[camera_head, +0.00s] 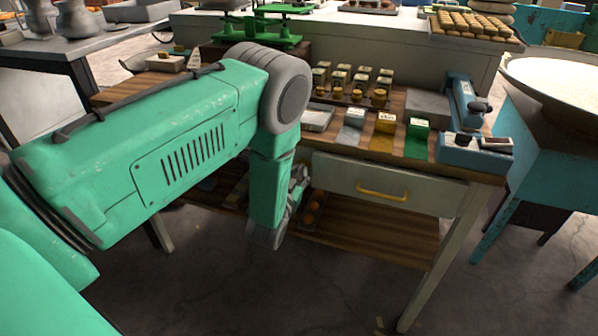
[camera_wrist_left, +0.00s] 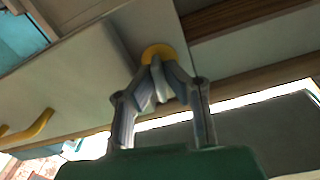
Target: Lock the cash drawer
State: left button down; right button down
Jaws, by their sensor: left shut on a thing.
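The cash drawer (camera_head: 425,197) is a pale drawer with a yellow handle (camera_head: 382,191), under the wooden counter. It looks closed in the head view. In the wrist view its front (camera_wrist_left: 85,75) and handle (camera_wrist_left: 32,126) lie left of my gripper. My left gripper (camera_head: 300,182) is at the drawer's left end, partly hidden by my arm. In the wrist view, its fingertips (camera_wrist_left: 160,82) are shut at a round yellow lock piece (camera_wrist_left: 157,51) on the pale front. The fingers hide most of what they grip. How far the lock is turned cannot be told. My right gripper is not in view.
The counter (camera_head: 452,164) holds small jars, coloured cards and a blue device (camera_head: 465,105). A wooden lower shelf (camera_head: 385,240) runs beneath the drawer. A teal stand with a wide bowl (camera_head: 550,85) stands at the right. The floor in front is clear.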

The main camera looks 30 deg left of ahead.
pick_arm(q)
jog(key=shift+w+r, duration=0.2)
jog(key=shift+d+n, duration=0.1)
jog(key=shift+n, duration=0.9)
jog(key=shift+r, duration=0.1)
jog(key=c, duration=1.9)
grip_release()
jog(key=shift+c, duration=0.2)
jog(key=shift+w+f, duration=0.2)
jog(key=shift+f, duration=0.05)
jog(key=v, duration=1.2)
jog(key=shift+w+f, duration=0.1)
